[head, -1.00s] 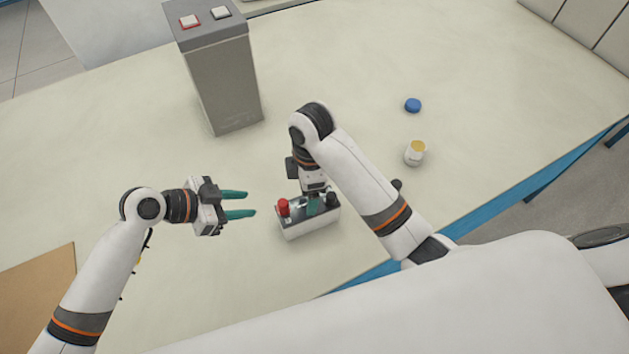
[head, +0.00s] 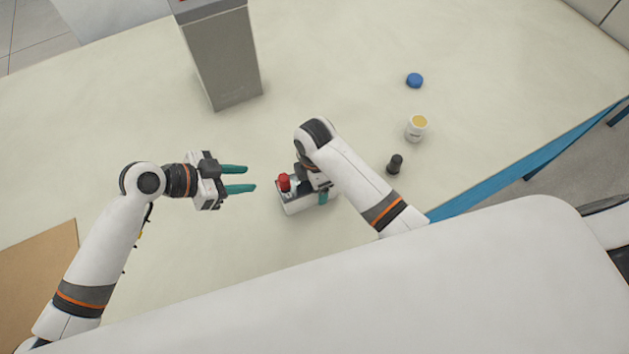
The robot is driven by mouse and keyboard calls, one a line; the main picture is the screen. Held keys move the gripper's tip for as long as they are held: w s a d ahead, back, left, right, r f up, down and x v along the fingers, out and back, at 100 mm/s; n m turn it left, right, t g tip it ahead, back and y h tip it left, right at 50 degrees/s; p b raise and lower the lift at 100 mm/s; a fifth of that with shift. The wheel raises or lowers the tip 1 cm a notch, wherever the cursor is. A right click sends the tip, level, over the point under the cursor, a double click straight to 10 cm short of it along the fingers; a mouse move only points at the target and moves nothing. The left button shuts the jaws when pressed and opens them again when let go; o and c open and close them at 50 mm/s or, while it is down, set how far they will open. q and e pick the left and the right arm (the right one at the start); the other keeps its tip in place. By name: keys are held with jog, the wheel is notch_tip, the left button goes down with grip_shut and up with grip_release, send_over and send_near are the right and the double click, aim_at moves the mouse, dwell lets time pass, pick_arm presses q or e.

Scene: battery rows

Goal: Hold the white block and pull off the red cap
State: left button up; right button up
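The white block (head: 302,205) lies on the table in front of me, with the red cap (head: 284,183) upright on its left end. My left gripper (head: 252,179) is open and empty, left of the red cap and apart from it, its two teal fingers pointing right. My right gripper (head: 322,196) is at the right end of the block. One teal finger shows there; its wrist hides the other finger and much of the block's top, so I cannot tell whether it grips the block.
A grey tower (head: 223,60) stands behind. A blue cap (head: 415,80), a white cup-like piece with a yellow top (head: 417,128) and a small black piece (head: 395,164) are on the right. A brown board (head: 40,262) lies at left.

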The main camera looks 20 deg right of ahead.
jog(key=shift+f, duration=0.4)
jog(key=shift+c, duration=0.3)
grip_shut()
dwell(0.7)
